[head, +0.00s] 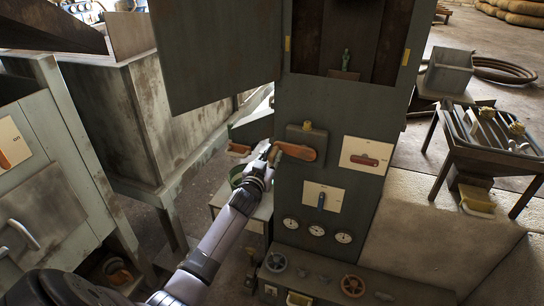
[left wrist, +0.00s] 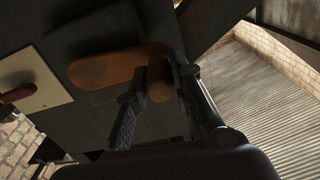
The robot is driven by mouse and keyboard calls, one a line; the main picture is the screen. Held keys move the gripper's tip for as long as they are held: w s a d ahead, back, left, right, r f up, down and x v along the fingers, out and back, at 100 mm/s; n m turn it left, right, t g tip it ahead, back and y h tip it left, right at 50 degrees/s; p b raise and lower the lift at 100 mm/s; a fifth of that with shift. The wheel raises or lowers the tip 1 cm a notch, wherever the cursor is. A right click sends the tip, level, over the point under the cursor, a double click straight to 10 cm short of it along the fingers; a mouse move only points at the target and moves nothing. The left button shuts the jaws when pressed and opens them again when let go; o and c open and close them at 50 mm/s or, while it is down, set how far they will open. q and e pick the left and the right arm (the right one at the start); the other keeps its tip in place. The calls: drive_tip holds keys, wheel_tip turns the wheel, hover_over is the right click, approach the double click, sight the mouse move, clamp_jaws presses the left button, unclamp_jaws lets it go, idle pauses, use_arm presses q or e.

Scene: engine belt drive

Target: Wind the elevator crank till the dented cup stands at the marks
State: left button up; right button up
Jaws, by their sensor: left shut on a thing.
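The elevator crank (head: 297,152) is an orange-brown arm on the front of a tall dark green cabinet. It points left and lies nearly level. My left gripper (head: 269,156) is shut on the crank's handle at the arm's left end. In the left wrist view, the brown handle (left wrist: 159,79) sits between the fingers beside the orange crank arm (left wrist: 105,70). A small green thing (head: 346,60), perhaps the dented cup, stands in the shaft opening; dents are too small to tell. Yellow marks (head: 287,44) (head: 405,57) flank the opening, the right one lower in the picture. My right gripper is out of view.
An open door (head: 217,50) hangs left of the shaft. Gauges (head: 316,230) and handwheels (head: 352,285) sit lower. A metal rack (head: 490,140) stands at right.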

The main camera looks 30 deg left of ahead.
use_arm(q)
clamp_jaws()
drive_tip(key=shift+r+m, duration=0.25)
drive_tip(key=shift+m, duration=0.05)
idle(0.5)
drive_tip(key=shift+w+d+r+m+p, duration=0.1)
drive_tip(key=shift+d+r+m+p, duration=0.05)
drive_tip(key=shift+r+m+p, duration=0.55)
drive_tip(key=shift+d+r+m+p, duration=0.15)
drive_tip(key=shift+r+m+p, duration=0.4)
drive_tip(key=shift+m, duration=0.15)
drive_tip(key=w+d+r+m+p, duration=0.1)
drive_tip(key=d+r+m+p, duration=0.2)
drive_tip(key=m, duration=1)
drive_tip(key=shift+w+d+r+m+p, duration=0.35)
drive_tip(key=shift+d+r, duration=0.7)
drive_tip(key=shift+d, duration=1.4)
drive_tip(key=shift+w, duration=0.1)
drive_tip(key=shift+d, duration=0.1)
